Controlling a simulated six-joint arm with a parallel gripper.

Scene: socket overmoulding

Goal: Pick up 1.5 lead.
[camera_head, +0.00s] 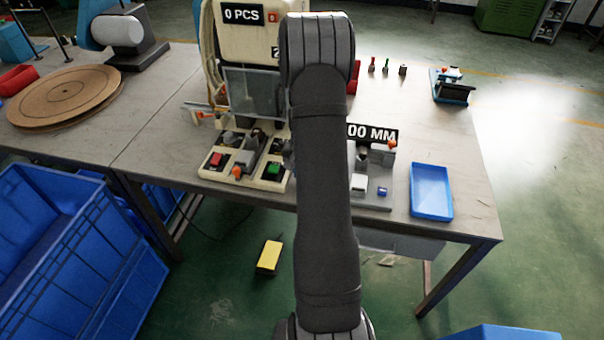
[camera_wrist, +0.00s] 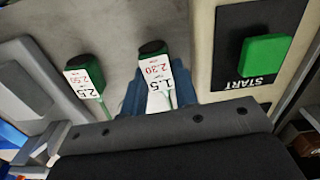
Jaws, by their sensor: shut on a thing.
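The 1.5 lead (camera_wrist: 154,73) has a black top, a green body and a white tag reading 1.5 and 2.30. My gripper (camera_wrist: 160,93) shows in the wrist view as blue-grey jaws at the lead's lower part, shut on it. The jaw tips are partly hidden behind the tag. A second lead, tagged 2.5 and 2.50 (camera_wrist: 83,78), lies apart to the left in the wrist view. In the head view my arm covers the gripper and both leads.
The green START button (camera_wrist: 265,54) on its dark panel is right of the lead; the button also shows in the head view (camera_head: 273,168). A blue tray (camera_head: 431,191) lies at the bench's right. Small upright parts (camera_head: 386,67) stand behind. Bare bench surrounds them.

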